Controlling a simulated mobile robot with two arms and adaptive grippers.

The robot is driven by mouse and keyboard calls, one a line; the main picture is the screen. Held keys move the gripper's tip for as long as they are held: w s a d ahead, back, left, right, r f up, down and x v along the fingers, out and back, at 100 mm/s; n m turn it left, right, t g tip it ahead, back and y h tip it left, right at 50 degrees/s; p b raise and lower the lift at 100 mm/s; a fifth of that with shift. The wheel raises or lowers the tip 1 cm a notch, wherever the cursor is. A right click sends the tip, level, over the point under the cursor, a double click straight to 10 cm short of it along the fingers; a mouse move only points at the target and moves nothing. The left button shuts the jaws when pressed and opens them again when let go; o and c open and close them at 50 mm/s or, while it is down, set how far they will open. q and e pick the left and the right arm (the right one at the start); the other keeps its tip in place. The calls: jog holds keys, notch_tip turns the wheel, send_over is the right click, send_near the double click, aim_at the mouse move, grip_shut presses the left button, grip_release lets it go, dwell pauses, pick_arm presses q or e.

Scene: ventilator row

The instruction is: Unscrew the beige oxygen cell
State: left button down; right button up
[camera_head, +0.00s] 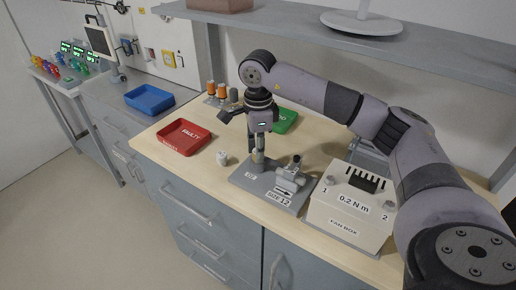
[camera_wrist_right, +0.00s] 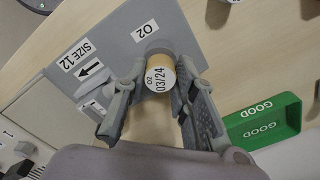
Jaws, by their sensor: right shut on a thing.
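The beige oxygen cell (camera_wrist_right: 161,75) has a white top marked O2 03/24 and an orange-beige side in the right wrist view. It stands at the O2 mark of a grey plate (camera_wrist_right: 122,25). In the head view only a little of the cell (camera_head: 258,157) shows below the fingers. My right gripper (camera_wrist_right: 158,88) is shut on the cell, one finger on each side. In the head view the right gripper (camera_head: 257,147) points down at the plate (camera_head: 245,175). The cell's lower end is hidden. My left gripper is not in view.
A grey fixture (camera_head: 291,177) stands on the plate beside the cell. A cream box (camera_head: 345,215) marked 0.2 N m is to the right. A red FAULTY tray (camera_head: 170,140) and small white part (camera_head: 222,158) lie left. A green GOOD tray (camera_head: 287,122) is behind.

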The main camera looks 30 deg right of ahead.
grip_shut()
jog(key=shift+n, duration=1.2)
jog(key=shift+r, duration=0.25)
jog(key=shift+r+p, duration=1.05)
jog(key=shift+r, duration=0.5)
